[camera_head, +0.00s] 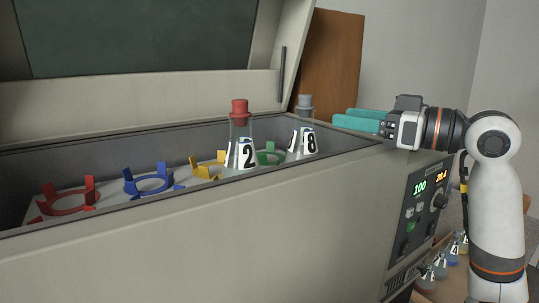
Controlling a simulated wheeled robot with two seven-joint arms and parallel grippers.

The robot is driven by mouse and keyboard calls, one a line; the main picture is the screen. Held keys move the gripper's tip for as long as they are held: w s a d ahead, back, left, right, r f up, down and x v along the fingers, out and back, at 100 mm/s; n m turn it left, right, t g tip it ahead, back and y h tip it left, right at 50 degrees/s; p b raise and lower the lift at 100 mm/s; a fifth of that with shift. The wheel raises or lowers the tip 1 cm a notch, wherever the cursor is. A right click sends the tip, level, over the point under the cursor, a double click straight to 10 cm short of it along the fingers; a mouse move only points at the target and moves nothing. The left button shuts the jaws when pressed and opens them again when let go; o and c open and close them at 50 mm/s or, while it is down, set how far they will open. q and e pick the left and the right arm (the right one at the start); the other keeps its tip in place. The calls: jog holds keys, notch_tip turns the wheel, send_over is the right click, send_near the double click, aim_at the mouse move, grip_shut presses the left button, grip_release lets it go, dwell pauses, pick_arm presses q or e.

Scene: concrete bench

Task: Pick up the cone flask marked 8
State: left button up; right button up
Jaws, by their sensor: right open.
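The cone flask marked 8 (303,139) stands upright inside the open box-shaped machine (200,235), at its right end. It has a grey stopper, and its lower part is hidden by the front wall. My right gripper (338,121) has teal fingers and reaches in from the right. It is open, with its fingertips just right of the flask's neck in the picture; I cannot tell the exact gap in depth. A flask marked 2 (240,140) with a red stopper stands to the left of flask 8. My left gripper is not in view.
Red (69,202), blue (148,184), yellow (209,166) and green (270,153) holders sit in the machine; red and blue are empty. The raised lid (150,92) stands behind. A control panel (424,205) is on the right end. Several numbered flasks (440,263) stand low at right.

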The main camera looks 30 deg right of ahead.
aim_at(312, 109)
jog(key=p+x, duration=0.2)
jog(key=x, duration=0.1)
jog(key=p+x, duration=0.2)
jog(key=x, duration=0.2)
jog(key=a+r+p+x, duration=0.1)
jog(key=p+x, duration=0.2)
jog(key=shift+w+a+f, duration=0.15)
jog(key=shift+w+a, duration=0.05)
jog(key=shift+w, duration=0.1)
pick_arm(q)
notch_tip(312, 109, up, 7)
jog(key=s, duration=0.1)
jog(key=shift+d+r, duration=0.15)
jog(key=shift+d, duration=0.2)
pick_arm(e)
jog(key=shift+f, duration=0.1)
jog(key=shift+d, duration=0.1)
jog(key=shift+c, duration=0.8)
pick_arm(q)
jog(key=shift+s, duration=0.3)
pick_arm(e)
grip_shut()
